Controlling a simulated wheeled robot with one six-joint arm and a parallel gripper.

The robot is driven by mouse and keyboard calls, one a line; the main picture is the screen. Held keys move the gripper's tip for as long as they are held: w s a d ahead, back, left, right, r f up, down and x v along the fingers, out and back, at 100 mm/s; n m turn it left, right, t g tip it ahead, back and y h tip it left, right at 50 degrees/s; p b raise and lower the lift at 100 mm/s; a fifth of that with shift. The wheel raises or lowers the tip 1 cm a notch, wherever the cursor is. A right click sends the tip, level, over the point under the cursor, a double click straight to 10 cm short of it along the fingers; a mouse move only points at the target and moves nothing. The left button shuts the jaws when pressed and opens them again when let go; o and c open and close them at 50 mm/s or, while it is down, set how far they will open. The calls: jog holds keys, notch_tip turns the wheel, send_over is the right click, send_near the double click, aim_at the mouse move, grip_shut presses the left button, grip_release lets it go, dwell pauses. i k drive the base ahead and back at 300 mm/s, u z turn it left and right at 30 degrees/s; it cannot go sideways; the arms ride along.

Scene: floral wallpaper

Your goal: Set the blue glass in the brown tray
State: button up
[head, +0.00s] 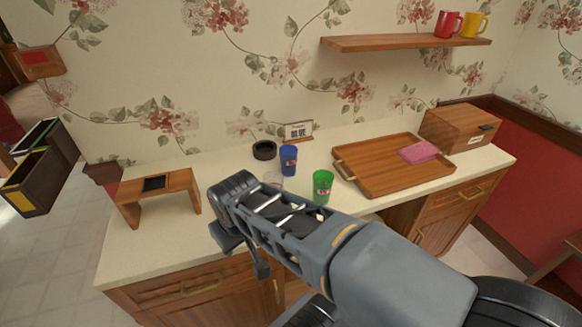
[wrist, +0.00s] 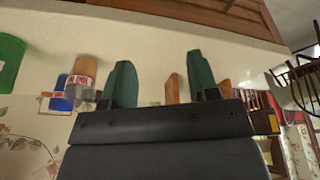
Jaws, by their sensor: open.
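The blue glass (head: 288,154) stands upright on the counter, left of the brown tray (head: 372,189). The tray is wooden with a raised rim and metal handles, and a pink cloth (head: 418,151) lies in it. In the wrist view, which looks upside down, the blue glass (wrist: 58,88) is left of my gripper (wrist: 162,84), partly hidden by a clear glass (wrist: 82,78). The gripper's green fingers are apart with nothing held between them. In the head view my arm covers the counter's front middle, and the fingertips are not clearly visible.
A green glass (head: 322,186) stands in front of the blue glass, near my arm. A black bowl (head: 264,150) and a small sign (head: 299,130) are behind. A wooden stand (head: 182,186) is at left, a wooden box (head: 455,128) at right. Mugs sit on the shelf (head: 385,43).

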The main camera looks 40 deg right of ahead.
aim_at(377, 155)
jog(key=k, duration=1.2)
jog(key=z, duration=0.65)
jog(key=i, duration=1.35)
jog(key=u, duration=0.3)
